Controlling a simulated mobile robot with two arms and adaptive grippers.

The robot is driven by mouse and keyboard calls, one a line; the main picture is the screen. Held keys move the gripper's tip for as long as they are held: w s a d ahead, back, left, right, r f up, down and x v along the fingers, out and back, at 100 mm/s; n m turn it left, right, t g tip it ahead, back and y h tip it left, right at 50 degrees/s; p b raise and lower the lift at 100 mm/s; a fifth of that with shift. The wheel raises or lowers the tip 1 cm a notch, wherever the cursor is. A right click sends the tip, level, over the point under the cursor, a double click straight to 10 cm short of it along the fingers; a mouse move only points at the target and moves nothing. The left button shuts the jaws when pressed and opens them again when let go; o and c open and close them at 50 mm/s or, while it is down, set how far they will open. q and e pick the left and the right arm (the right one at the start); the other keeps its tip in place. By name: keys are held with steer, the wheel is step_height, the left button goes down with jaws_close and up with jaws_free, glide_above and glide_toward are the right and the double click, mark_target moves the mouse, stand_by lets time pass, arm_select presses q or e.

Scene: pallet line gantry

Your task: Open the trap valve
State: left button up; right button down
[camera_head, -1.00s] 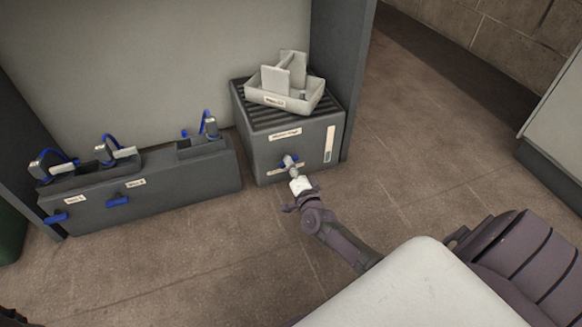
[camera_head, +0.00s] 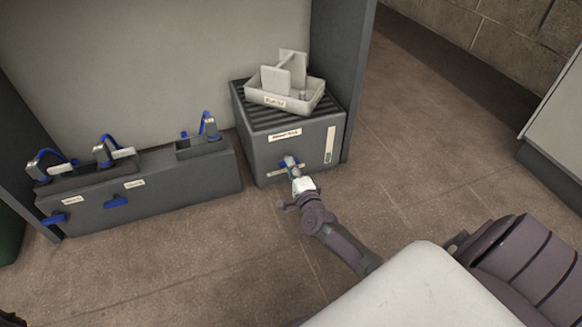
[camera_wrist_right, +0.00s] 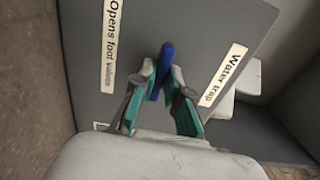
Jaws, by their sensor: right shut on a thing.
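The trap valve's blue handle (camera_head: 288,161) is on the front face of the dark grey water trap box (camera_head: 262,152). In the right wrist view the blue handle (camera_wrist_right: 162,66) stands between the green-padded fingers of my right gripper (camera_wrist_right: 164,92), which is shut on it. A label reading "Water trap" (camera_wrist_right: 222,76) is on one side and one that seems to read "Opens foot valves" (camera_wrist_right: 111,45) on the other. In the head view my right gripper (camera_head: 296,178) reaches the box front from below, and its fingers partly hide the handle. My left gripper is not in view.
A pale tray (camera_head: 314,103) with upright plates sits on the slatted top of the box. To the left stands a long grey unit (camera_head: 160,190) with blue levers and blue-tubed fittings. A grey post (camera_head: 355,80) rises behind the box. Open floor lies in front and right.

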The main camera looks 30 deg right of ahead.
steer(key=c, duration=1.2)
jaws_free()
